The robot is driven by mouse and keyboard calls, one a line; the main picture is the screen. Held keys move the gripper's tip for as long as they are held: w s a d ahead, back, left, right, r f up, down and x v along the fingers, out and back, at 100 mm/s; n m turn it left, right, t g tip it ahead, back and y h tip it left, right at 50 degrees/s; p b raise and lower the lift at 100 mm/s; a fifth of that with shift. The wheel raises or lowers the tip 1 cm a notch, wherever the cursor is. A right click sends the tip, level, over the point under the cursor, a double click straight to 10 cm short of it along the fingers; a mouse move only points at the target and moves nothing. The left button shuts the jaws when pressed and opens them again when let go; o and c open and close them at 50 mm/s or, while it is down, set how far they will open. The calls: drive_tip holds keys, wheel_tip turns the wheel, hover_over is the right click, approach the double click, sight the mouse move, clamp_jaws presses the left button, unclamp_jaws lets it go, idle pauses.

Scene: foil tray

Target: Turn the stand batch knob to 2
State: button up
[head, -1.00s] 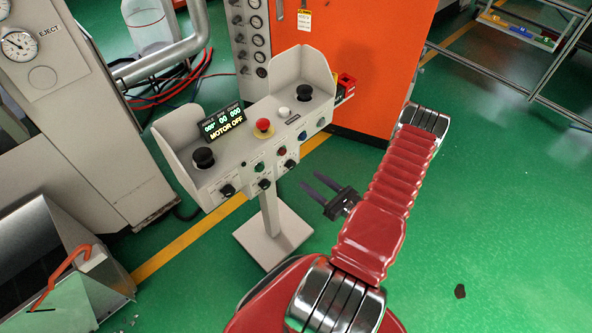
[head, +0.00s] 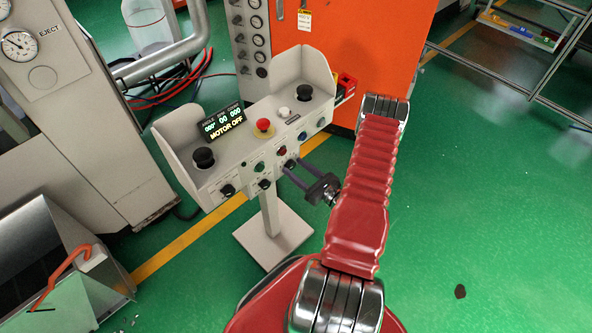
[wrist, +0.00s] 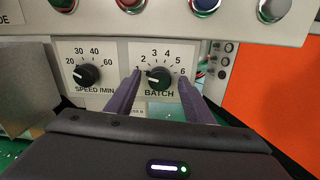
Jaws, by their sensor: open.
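The batch knob (wrist: 159,78) is a black round knob on a white plate marked 1 to 6, with BATCH printed below it. Its light pointer mark appears to face left, toward the 1. My gripper (wrist: 161,82) is open, with one purple-grey finger on each side of the knob; I cannot tell whether they touch it. In the head view my gripper (head: 290,170) reaches the front face of the grey control stand (head: 235,165), at its right-hand lower knob (head: 291,162), which is partly hidden by the fingers.
The speed knob (wrist: 87,75) sits just left of the batch knob. Coloured buttons (wrist: 204,6) line the panel above. A red emergency button (head: 263,125) and black palm buttons (head: 203,157) are on the stand's top.

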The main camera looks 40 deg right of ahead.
drive_tip(key=shift+c, duration=0.5)
drive_tip(key=c, duration=0.9)
drive_tip(key=shift+a, duration=0.2)
drive_tip(key=shift+c, duration=0.3)
drive_tip(key=shift+d, duration=0.1)
drive_tip(key=shift+m, duration=0.3)
drive_tip(key=shift+d+m, duration=0.15)
drive_tip(key=shift+m, duration=2.45)
